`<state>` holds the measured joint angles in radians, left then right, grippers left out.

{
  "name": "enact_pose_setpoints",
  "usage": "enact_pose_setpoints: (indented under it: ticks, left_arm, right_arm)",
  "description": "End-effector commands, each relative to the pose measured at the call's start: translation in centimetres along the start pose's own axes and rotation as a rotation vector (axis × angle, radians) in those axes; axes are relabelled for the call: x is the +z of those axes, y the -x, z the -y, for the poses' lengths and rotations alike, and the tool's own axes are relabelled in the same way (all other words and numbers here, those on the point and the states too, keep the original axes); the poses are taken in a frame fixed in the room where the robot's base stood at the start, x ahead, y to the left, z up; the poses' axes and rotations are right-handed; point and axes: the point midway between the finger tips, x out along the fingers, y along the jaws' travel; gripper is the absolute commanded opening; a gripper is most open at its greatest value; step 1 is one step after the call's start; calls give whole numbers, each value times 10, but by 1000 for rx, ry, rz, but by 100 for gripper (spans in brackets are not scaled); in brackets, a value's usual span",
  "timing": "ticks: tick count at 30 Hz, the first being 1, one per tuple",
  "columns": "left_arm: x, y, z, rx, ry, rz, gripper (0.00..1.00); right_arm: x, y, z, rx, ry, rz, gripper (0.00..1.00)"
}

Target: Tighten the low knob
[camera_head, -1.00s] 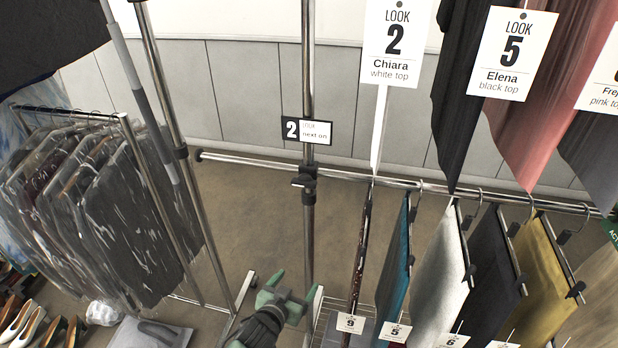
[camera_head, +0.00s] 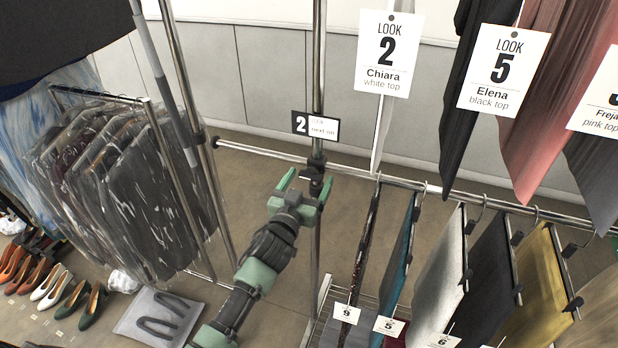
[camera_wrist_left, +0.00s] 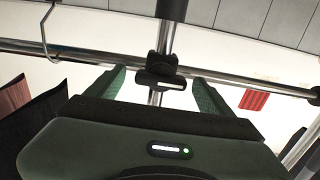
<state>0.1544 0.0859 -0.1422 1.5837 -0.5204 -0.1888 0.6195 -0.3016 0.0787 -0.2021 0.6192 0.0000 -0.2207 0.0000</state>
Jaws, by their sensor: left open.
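The low knob (camera_head: 312,176) is a small black piece on a dark clamp (camera_head: 317,160), where the low crossbar meets the chrome upright. My left gripper (camera_head: 306,184) comes up from below, its green fingers open to either side of the knob. In the left wrist view the knob (camera_wrist_left: 160,82) lies between the open fingertips (camera_wrist_left: 159,76), with a visible gap on each side. Whether the fingers reach far enough to surround it in depth I cannot tell. My right gripper is not in view.
Garments hang from the low crossbar (camera_head: 250,151) on the right, the nearest being a dark patterned one (camera_head: 360,255). A "2" sign (camera_head: 316,125) sits on the upright above the clamp. A rack of bagged clothes (camera_head: 125,190) and several shoes (camera_head: 50,285) are at left.

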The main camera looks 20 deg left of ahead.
Motion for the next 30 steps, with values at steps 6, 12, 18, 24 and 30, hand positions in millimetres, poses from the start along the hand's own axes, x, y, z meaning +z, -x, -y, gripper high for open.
enact_pose_setpoints:
  ticks: [6, 12, 18, 24, 30]
  left_arm:
    - [0, -3, 0, 0, 0, 0, 82]
    - [0, -3, 0, 0, 0, 0, 51]
    - [0, -3, 0, 0, -1, 0, 19]
    - [1, -3, 0, 1, -29, 0, 20]
    - [1, -3, 0, 1, -127, 1, 20]
  right_arm:
    - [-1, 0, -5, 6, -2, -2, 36]
    - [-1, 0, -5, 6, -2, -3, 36]
    - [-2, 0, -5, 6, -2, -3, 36]
    - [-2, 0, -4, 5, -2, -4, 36]
    - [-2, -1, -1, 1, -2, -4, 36]
